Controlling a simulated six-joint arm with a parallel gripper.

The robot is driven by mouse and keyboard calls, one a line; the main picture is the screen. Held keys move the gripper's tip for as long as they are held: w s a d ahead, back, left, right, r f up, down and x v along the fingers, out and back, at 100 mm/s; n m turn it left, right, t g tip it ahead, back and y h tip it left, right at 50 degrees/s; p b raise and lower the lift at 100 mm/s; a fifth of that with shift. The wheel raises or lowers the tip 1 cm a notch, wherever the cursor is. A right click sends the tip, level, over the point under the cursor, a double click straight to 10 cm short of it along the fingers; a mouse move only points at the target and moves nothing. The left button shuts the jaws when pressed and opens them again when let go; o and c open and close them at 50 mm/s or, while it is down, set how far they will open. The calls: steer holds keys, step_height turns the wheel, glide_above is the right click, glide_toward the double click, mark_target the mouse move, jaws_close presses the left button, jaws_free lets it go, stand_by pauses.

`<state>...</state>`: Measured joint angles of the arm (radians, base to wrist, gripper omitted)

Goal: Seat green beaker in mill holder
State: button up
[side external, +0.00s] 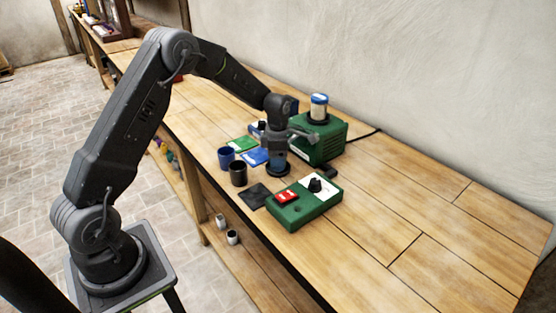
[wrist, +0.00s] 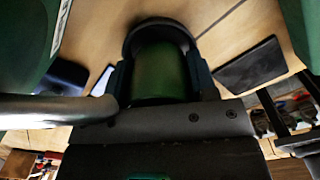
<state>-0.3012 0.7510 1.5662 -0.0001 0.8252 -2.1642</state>
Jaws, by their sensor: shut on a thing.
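My gripper (side external: 277,156) points down close to the front of the green mill (side external: 322,146). In the wrist view my gripper (wrist: 160,82) is shut on the green beaker (wrist: 160,68), with a dark finger on each side. A dark round rim (wrist: 160,27) shows around the beaker's far end; I cannot tell if it is the holder or whether the beaker rests in it. In the side view my gripper hides most of the beaker. The mill's grey spout (wrist: 60,108) crosses the left of the wrist view, near the gripper.
A jar with a blue lid (side external: 319,100) stands on the mill. A blue cup (side external: 226,157) and a black cup (side external: 238,175) stand left of my gripper. A green control box (side external: 300,214) and a black pad (side external: 253,196) lie in front. The bench's right side is clear.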

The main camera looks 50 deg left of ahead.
steer(key=shift+r, duration=0.45)
steer(key=shift+f, duration=0.8)
stand_by(0.8)
steer(key=shift+r, duration=0.45)
steer(key=shift+r, duration=0.35)
steer(key=shift+f, duration=0.8)
stand_by(0.7)
steer(key=o, duration=0.8)
steer(key=shift+c, duration=0.2)
